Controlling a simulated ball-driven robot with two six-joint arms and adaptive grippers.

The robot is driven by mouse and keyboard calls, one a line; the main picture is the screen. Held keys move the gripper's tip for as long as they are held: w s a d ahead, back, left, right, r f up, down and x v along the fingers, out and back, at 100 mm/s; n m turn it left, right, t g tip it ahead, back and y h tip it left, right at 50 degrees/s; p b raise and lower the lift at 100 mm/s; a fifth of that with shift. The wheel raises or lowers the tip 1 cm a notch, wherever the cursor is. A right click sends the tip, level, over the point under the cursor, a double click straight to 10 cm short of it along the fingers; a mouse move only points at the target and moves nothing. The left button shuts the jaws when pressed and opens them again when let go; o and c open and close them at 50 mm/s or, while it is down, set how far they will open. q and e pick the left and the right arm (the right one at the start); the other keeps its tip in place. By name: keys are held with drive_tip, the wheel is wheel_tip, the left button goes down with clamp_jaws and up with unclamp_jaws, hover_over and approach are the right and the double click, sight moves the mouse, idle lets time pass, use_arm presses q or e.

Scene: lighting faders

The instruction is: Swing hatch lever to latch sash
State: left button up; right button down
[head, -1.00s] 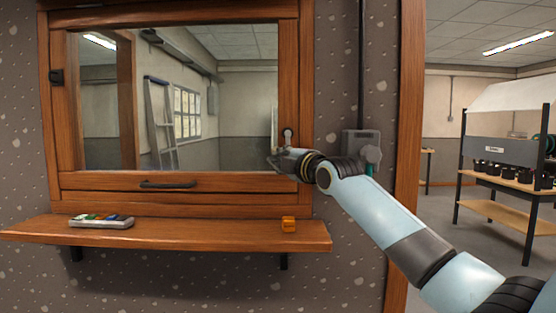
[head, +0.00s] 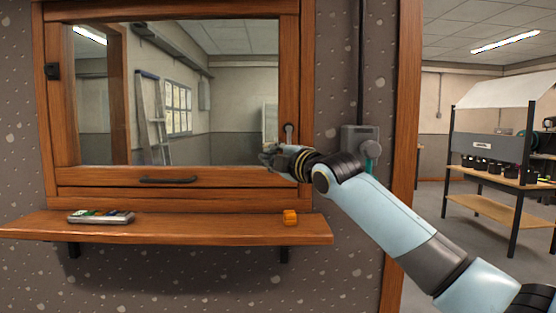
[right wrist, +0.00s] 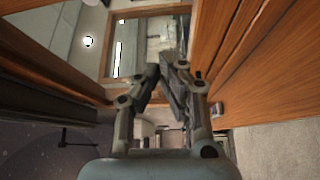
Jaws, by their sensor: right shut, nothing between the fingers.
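The sash (head: 110,177) is a wood-framed glass pane, down in the hatch frame, with a dark pull handle (head: 168,180) on its bottom rail. The hatch lever (head: 289,132) is a small grey metal piece on the right side of the hatch; its upper end shows, and its lower part is hidden behind my right gripper. My right gripper (head: 266,155) is shut and empty, just below and left of the lever, in front of the sash's lower right corner. Whether it touches the lever I cannot tell. Its closed fingers (right wrist: 168,70) also show in the right wrist view. My left gripper is out of view.
A grey wall box (head: 358,140) is right of the hatch, behind my arm. An open doorway lies further right.

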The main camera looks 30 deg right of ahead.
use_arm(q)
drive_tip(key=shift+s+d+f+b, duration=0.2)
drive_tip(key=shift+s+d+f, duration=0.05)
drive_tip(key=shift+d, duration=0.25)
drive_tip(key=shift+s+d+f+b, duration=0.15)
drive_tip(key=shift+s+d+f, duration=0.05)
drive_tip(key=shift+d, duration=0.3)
use_arm(e)
drive_tip(key=s, duration=0.6)
drive_tip(key=shift+d, duration=0.25)
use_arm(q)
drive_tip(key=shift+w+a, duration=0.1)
use_arm(e)
drive_tip(key=shift+f, duration=0.15)
